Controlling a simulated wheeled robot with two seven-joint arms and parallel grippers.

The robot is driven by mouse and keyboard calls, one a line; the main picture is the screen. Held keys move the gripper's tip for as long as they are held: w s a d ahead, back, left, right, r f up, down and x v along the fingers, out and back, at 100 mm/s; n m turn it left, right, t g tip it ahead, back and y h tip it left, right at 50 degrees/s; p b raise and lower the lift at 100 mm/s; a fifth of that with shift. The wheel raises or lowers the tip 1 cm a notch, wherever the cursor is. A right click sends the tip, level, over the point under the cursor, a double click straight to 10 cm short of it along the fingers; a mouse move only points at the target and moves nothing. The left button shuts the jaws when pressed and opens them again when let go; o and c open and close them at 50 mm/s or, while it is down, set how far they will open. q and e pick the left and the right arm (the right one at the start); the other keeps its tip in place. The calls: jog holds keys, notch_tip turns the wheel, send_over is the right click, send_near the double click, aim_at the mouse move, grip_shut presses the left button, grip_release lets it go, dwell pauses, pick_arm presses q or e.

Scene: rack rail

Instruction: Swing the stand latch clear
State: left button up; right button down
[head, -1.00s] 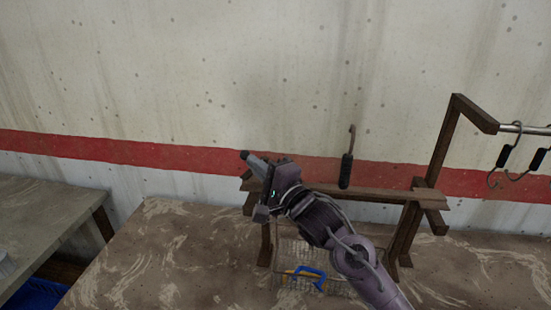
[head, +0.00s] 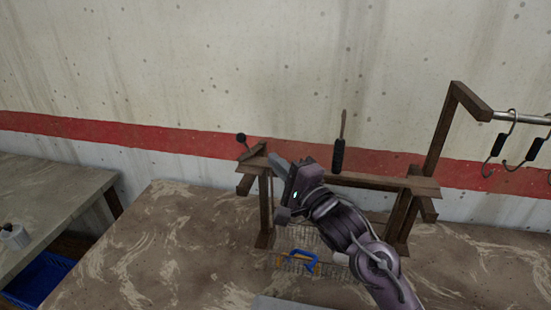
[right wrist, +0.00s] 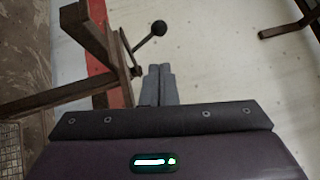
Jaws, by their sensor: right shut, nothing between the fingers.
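The wooden stand (head: 375,181) rises from the table, with a long crossbeam on posts. At its left end a short lever with a black ball knob (head: 242,138), which looks like the latch, sticks up and out to the left. In the right wrist view the latch knob (right wrist: 159,28) is just beyond the fingertips, its thin rod running down to the dark wood. My right gripper (head: 277,164) is shut and empty, to the right of and below the knob, apart from it. Its fingers also show shut in the wrist view (right wrist: 160,72). My left gripper is not in view.
A black-handled tool (head: 339,155) stands upright at the crossbeam. Dark hooks (head: 501,145) hang on a metal rail (head: 517,117) at right. A wire basket (head: 340,271) with a blue-and-yellow item (head: 302,260) lies under the stand. The table's left part is clear.

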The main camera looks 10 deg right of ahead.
pick_arm(q)
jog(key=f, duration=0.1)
jog(key=b, duration=0.1)
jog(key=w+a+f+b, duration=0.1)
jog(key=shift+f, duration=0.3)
pick_arm(e)
jog(key=s+f, duration=0.1)
jog(key=s, duration=0.5)
jog(key=shift+d, duration=0.35)
jog(key=shift+d, duration=0.1)
